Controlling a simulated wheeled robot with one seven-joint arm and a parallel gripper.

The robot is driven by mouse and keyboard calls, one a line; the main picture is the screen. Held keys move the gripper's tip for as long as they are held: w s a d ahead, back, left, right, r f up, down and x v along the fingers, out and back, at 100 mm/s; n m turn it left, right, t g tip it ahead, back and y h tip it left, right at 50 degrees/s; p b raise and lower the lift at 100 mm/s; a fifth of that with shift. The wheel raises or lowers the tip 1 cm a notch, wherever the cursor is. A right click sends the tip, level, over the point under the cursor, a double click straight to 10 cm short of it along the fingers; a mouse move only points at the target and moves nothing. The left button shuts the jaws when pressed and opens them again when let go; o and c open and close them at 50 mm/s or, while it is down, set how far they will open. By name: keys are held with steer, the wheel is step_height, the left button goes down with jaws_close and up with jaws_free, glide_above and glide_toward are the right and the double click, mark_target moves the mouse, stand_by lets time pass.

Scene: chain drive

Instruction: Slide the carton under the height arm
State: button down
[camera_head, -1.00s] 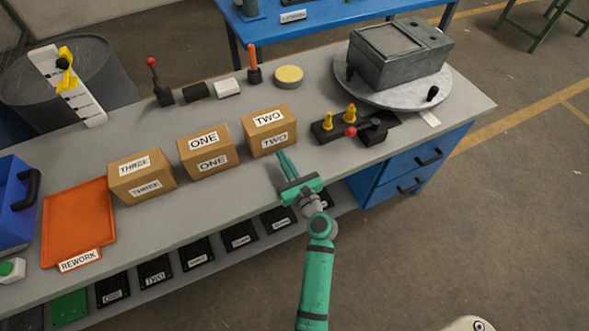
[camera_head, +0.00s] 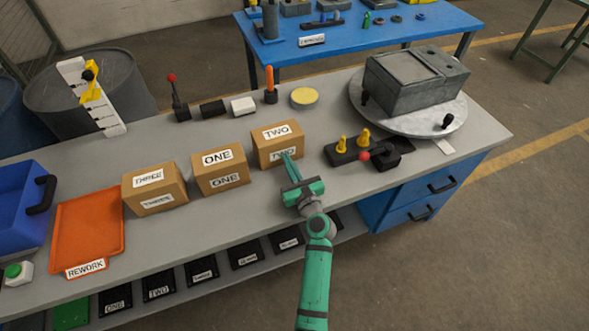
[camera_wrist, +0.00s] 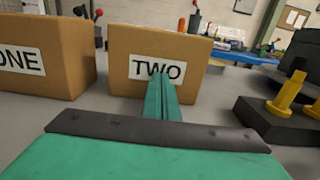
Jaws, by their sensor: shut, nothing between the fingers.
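Three brown cartons stand in a row on the grey bench. Carton THREE (camera_head: 154,189) is at the left, carton ONE (camera_head: 220,169) in the middle and carton TWO (camera_head: 278,142) at the right. The height arm (camera_head: 90,87) is a yellow arm with a black knob on a white marked post at the bench's back left, far from my gripper. My gripper (camera_head: 287,157) is shut and empty. Its fingertips are at the front face of carton TWO, over its label. In the wrist view the fingers (camera_wrist: 162,98) cover part of the TWO label; I cannot tell whether they touch it.
An orange REWORK tray (camera_head: 88,237) and a blue bin (camera_head: 22,205) lie at the left. A fixture with yellow pegs (camera_head: 362,146) stands right of carton TWO. A lever (camera_head: 177,97) and small blocks line the back. A turntable (camera_head: 410,112) bears a grey box.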

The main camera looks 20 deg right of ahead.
steer(key=w, duration=0.6)
steer(key=shift+w+d, duration=0.1)
steer(key=shift+w, duration=0.3)
